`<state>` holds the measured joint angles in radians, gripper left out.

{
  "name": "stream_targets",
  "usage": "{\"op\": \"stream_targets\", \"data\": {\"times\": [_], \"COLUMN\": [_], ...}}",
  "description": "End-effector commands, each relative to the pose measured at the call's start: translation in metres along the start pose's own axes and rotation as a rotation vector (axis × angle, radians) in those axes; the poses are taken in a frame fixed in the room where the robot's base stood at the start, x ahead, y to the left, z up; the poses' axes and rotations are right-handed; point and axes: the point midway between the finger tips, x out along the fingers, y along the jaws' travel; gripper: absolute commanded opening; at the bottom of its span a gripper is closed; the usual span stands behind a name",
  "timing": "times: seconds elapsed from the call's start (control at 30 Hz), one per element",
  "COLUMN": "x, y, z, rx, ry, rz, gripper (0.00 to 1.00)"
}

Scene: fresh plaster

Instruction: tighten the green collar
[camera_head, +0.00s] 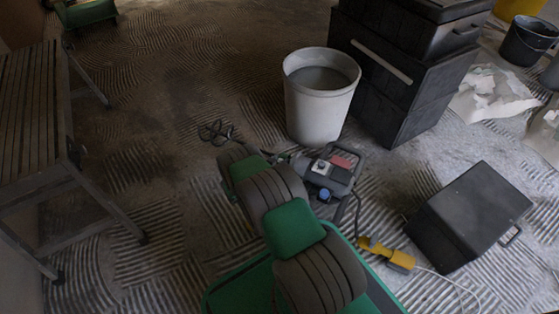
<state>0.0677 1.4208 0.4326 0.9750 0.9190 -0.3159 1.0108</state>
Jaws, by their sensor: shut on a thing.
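A mixing drill (330,172) with a grey body, a red patch, a blue knob and a dark frame handle lies tilted beyond my arm. Its wire paddle (215,132) points to the left. My gripper (279,158) is small and mostly hidden at the end of my green and dark grey arm, at the drill's shaft end. It appears shut around the green collar (269,156), of which only a sliver shows. I cannot make out the fingertips or how the collar sits.
A white bucket of grey mix (320,104) stands just behind the drill. Black stacked boxes (402,68) stand behind it. A black case (468,215) and a yellow plug connector (387,254) with a cable lie right. A slatted bench (32,120) stands left. Ridged floor between is clear.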

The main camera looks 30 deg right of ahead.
Motion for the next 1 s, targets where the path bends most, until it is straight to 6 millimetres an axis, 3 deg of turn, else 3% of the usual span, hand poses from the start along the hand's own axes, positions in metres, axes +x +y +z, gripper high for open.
{"op": "stream_targets", "data": {"times": [0.2, 1.0], "x": [0.003, 0.037], "y": [0.001, 0.0], "z": [-0.014, -0.031], "rx": [0.008, 0.002], "ry": [-0.146, -0.871], "rz": [0.003, -0.003], "gripper": [0.0, 0.0]}}
